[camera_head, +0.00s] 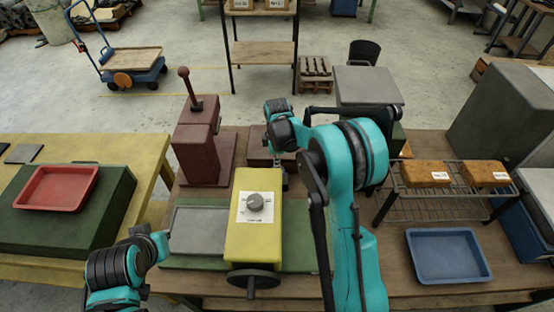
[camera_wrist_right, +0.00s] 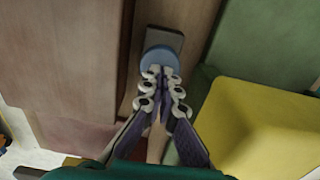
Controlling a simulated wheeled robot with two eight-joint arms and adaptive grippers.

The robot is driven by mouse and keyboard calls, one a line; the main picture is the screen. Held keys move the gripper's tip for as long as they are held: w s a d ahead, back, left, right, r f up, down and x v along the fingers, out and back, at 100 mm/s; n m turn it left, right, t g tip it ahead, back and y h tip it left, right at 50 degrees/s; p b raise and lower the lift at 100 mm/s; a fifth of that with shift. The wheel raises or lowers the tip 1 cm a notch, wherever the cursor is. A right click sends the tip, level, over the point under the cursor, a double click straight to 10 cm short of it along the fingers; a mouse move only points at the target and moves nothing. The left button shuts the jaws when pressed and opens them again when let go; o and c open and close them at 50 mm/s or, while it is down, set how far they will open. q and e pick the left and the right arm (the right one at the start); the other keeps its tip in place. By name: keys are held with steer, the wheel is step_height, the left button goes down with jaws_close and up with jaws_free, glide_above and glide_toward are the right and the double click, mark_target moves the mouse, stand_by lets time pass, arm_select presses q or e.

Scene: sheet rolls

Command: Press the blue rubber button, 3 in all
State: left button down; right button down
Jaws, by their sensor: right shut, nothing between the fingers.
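The blue rubber button (camera_wrist_right: 160,60) is a round blue cap on a dark plate, seen in the right wrist view. My right gripper (camera_wrist_right: 161,72) is shut and empty. Its fingertips overlap the near edge of the button in that view; I cannot tell whether they touch it or hover just above. In the head view my right gripper (camera_head: 284,182) points down behind the yellow housing, and the button cannot be made out there. My left arm shows at the lower left, but its gripper does not show clearly.
The yellow housing (camera_head: 241,234) with a grey dial and handwheel stands close to my right gripper. A dark red press (camera_head: 196,140) with a lever is to its left. A wire rack (camera_head: 420,203) and a blue tray (camera_head: 447,268) are at the right. A red tray (camera_head: 57,188) is at the left.

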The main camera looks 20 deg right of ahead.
steer(key=shift+f, duration=0.2)
